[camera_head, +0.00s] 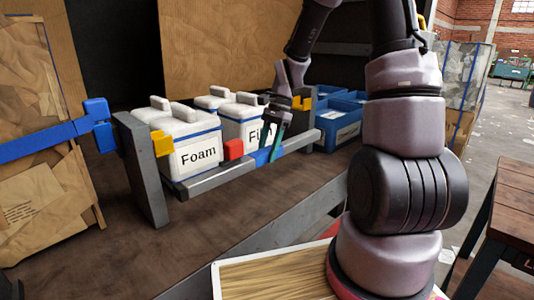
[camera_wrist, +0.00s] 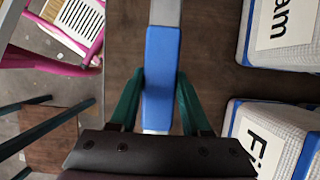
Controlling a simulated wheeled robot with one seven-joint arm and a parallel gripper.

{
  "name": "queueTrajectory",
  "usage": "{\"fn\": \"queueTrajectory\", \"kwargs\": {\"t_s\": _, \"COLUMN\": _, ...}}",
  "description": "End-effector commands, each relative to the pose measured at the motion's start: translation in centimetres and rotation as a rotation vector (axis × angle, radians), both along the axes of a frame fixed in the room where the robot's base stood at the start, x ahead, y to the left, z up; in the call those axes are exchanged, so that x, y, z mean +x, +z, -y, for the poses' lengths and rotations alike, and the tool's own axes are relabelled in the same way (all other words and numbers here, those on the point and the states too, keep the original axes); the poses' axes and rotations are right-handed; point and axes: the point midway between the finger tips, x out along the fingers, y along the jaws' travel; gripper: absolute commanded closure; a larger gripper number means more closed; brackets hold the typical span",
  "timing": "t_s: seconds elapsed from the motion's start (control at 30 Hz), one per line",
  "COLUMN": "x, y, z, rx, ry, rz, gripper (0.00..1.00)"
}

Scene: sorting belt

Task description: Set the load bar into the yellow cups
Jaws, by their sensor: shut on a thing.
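The load bar (camera_head: 212,180) is a long grey bar with a blue middle section, which also shows in the wrist view (camera_wrist: 160,65). My gripper (camera_head: 268,155) has its green fingers shut on that blue section; they show on both sides of it in the wrist view (camera_wrist: 158,100). One yellow cup (camera_head: 162,143) is on the left grey post, and the other yellow cup (camera_head: 302,103) is near the right post. In the head view the bar appears lower than both cups, running across between the posts. My arm and gripper hide part of the right side.
White boxes labelled Foam (camera_head: 199,155) and another partly hidden label stand behind the bar. A red block (camera_head: 233,149) shows just above the bar. Blue bins (camera_head: 347,130) stand to the right. A blue block (camera_head: 97,110) is left of the left post (camera_head: 145,175).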

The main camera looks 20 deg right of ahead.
Motion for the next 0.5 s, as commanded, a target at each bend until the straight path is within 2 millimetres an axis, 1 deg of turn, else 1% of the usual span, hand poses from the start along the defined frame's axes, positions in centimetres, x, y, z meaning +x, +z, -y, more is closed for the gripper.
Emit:
{"fn": "queueTrajectory", "kwargs": {"t_s": 0.17, "x": 0.1, "y": 0.5, "z": 0.0, "rx": 0.001, "ry": -0.001, "rz": 0.003, "gripper": 1.00}}
{"fn": "queueTrajectory", "kwargs": {"t_s": 0.5, "x": 0.1, "y": 3.3, "z": 0.0, "rx": 0.001, "ry": -0.001, "rz": 0.003, "gripper": 1.00}}
